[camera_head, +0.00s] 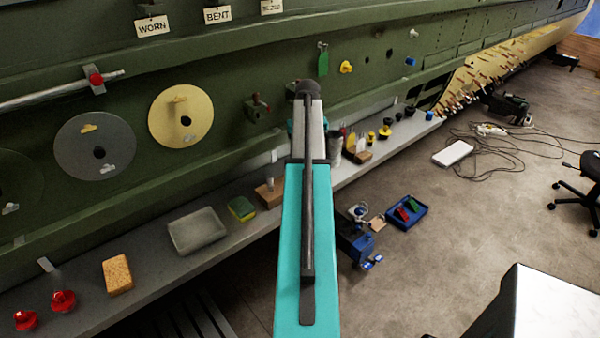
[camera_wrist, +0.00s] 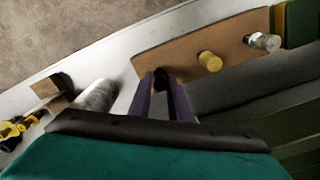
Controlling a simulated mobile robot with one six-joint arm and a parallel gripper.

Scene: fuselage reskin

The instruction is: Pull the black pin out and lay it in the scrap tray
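In the wrist view a brown wooden block (camera_wrist: 222,45) carries a yellow pin (camera_wrist: 209,61) and a silver pin (camera_wrist: 262,42). My gripper (camera_wrist: 160,76) reaches over the block's lower left part. A small black shape, seemingly the black pin (camera_wrist: 161,73), shows between its fingertips; whether they touch it I cannot tell. In the head view the block (camera_head: 268,193) stands on the ledge, partly hidden by my arm, which also hides the gripper.
A green and yellow sponge (camera_head: 241,208) lies between tray and block. A metal can (camera_head: 335,146) and a block with yellow pins (camera_head: 357,149) stand to the right. The green fuselage wall (camera_head: 230,80) rises behind the ledge. A blue bin (camera_head: 407,212) is on the floor.

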